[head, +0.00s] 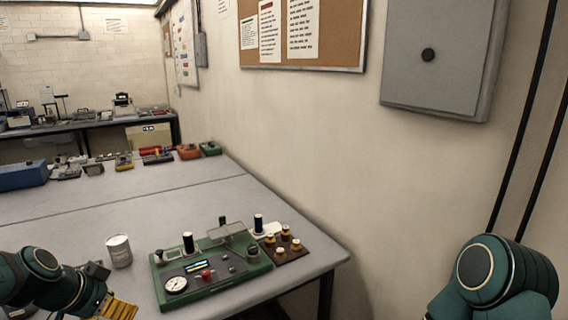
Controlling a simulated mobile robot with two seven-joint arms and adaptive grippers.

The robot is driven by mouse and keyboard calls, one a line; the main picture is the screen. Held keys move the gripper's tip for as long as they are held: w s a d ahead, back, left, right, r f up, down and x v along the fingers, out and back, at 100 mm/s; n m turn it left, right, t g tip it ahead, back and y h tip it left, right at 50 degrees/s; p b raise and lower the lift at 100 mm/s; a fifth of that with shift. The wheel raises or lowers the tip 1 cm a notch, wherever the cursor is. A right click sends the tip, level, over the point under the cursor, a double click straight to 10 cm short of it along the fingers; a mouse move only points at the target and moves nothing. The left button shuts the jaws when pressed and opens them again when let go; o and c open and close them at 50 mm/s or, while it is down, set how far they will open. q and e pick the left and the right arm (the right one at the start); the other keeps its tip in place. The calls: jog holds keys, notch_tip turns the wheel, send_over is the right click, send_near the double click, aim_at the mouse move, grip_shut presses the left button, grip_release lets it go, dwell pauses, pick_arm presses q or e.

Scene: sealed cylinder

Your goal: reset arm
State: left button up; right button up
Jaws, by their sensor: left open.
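A whitish metal can-like cylinder (119,252) stands upright on the grey table (80,215), left of a green test device (228,283). The device has a round gauge, a small lit display, a red knob and a clear raised plate. My left gripper (118,308) is at the bottom left edge, open, in front of and below the cylinder and apart from it. Only part of it shows, with a yellow ribbed piece. My right arm shows at the bottom right; its gripper is out of the picture.
A dark brown block with several yellow-and-white pegs (284,247) sits right of the device. Black spools stand at the device's back. Coloured instruments (189,152) and a blue box (22,176) line the far edge. A wall with a grey cabinet (436,58) bounds the right. Mid-table is clear.

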pick_arm(q)
jog(key=w+d+f+n+g, duration=0.2)
jog(key=d+f, duration=0.4)
jog(key=f, duration=0.4)
jog(key=s+d+f+n+g, duration=0.1)
jog(key=s+d+f+n, duration=0.1)
jog(key=s+d+f, duration=0.4)
jog(key=s+d+f+n+g+h, duration=0.1)
jog(key=s+d+f+n, duration=0.1)
jog(key=s+d+f, duration=0.5)
jog(key=d+f, duration=0.5)
jog(key=f, duration=0.2)
jog(key=shift+s+f+g, duration=0.3)
jog(key=shift+f, duration=0.05)
pick_arm(e)
jog(key=shift+w, duration=0.35)
pick_arm(q)
jog(key=shift+c, duration=0.2)
pick_arm(e)
jog(key=shift+f, duration=0.1)
